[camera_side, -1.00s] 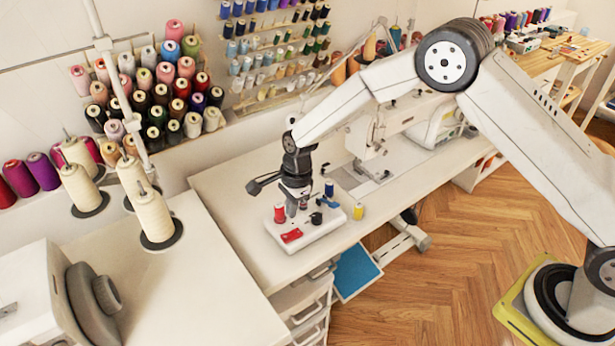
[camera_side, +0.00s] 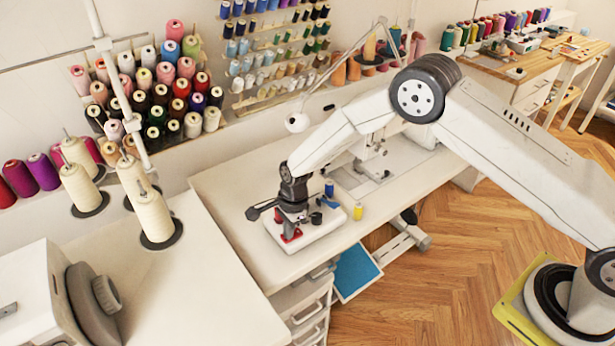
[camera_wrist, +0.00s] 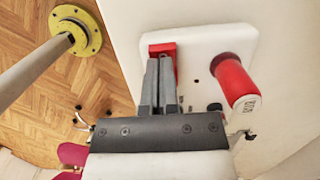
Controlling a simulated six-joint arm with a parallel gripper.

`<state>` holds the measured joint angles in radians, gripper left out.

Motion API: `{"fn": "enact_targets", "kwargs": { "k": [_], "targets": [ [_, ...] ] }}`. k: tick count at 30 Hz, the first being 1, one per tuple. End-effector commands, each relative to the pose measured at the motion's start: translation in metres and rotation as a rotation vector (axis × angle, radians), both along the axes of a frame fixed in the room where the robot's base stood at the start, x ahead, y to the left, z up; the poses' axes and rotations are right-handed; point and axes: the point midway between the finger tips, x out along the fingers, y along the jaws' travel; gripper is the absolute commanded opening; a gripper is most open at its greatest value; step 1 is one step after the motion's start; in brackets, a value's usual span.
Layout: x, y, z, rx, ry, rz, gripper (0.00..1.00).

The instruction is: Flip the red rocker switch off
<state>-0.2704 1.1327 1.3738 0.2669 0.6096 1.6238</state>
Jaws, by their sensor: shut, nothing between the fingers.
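The red rocker switch (camera_side: 291,237) sits at the front left of a white board (camera_side: 318,236) on the sewing table. It also shows in the wrist view (camera_wrist: 162,49) at the tips of my gripper (camera_wrist: 160,62), which partly cover it. My gripper (camera_side: 290,228) points down over the switch, its fingers shut and empty. It looks very close to or touching the switch; I cannot tell which, nor which way the rocker is tilted.
A red spool (camera_wrist: 232,80) stands on the board right beside my fingers. The table to the left (camera_side: 230,205) is clear.

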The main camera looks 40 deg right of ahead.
Motion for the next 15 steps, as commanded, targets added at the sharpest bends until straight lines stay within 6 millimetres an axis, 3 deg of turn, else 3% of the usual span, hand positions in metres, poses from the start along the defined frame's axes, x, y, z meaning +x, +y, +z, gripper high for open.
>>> {"fn": "enact_targets", "kwargs": {
  "k": [15],
  "targets": [
    [0.0003,0.0021,-0.0051,0.000,-0.001,0.000,0.00]
  ]
}}
